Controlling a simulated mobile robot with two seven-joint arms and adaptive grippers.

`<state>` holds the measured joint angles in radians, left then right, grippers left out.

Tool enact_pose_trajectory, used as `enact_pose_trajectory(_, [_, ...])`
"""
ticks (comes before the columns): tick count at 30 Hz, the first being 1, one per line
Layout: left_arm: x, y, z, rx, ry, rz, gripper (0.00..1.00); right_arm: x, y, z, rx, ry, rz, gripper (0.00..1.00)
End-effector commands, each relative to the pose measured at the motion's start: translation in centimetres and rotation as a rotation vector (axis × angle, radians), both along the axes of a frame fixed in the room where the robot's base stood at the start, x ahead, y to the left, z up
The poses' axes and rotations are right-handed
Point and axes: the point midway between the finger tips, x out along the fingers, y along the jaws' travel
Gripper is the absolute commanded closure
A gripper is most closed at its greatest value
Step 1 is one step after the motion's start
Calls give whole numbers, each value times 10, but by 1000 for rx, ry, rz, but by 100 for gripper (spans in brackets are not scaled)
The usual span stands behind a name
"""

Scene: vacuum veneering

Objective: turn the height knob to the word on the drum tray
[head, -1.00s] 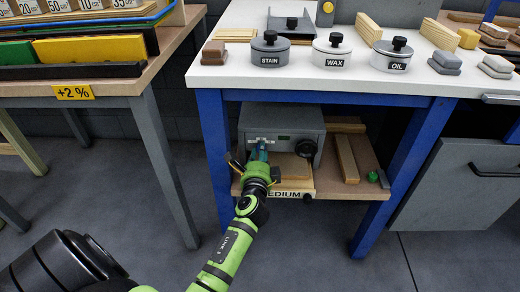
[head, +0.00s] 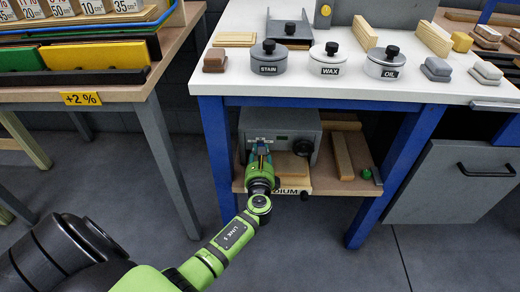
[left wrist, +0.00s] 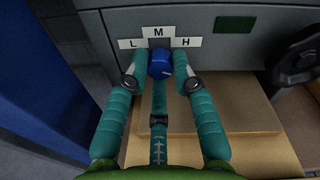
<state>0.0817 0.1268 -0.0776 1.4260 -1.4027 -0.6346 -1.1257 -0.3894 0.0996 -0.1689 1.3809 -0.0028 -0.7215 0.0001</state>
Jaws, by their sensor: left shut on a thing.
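The blue height knob (left wrist: 160,64) sits on the grey machine front (head: 281,122), below the letter plates L (left wrist: 133,43), M (left wrist: 158,32) and H (left wrist: 186,42). A small pale mark shows on the knob; I cannot tell which letter it lines up with. My left gripper (left wrist: 160,72) is shut on the knob, with one teal finger on each side; it also shows in the head view (head: 260,152). The drum tray's label (head: 292,191) is partly hidden behind my wrist, with "DIUM" readable. My right gripper is not in view.
The machine stands on a low wooden shelf (head: 350,187) between blue table legs (head: 217,160). A black handwheel (left wrist: 299,57) is right of the knob. Wood strips (head: 342,156) lie right of the machine. Lidded pots (head: 268,57) stand on the white top above.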

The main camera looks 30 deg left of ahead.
Motion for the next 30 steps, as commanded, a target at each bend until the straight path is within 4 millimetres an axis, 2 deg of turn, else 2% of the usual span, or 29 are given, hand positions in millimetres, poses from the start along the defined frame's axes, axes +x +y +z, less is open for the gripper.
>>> enact_pose_trajectory(1, [3, 1, 7, 30, 6, -3, 100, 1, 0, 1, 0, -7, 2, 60])
enact_pose_trajectory(9, [3, 0, 6, 121, 62, -2, 100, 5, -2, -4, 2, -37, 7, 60])
enact_pose_trajectory(26, [3, 1, 5, 149, 78, 1, 100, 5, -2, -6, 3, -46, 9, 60])
enact_pose_trajectory(27, [3, 1, 5, 149, 78, 1, 70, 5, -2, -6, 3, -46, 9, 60])
enact_pose_trajectory(28, [3, 1, 5, 149, 78, 1, 58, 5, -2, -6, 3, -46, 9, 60])
enact_pose_trajectory(29, [3, 1, 5, 148, 79, 0, 50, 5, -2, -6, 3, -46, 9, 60])
enact_pose_trajectory(30, [3, 1, 5, 148, 79, 0, 50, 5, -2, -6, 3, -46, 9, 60])
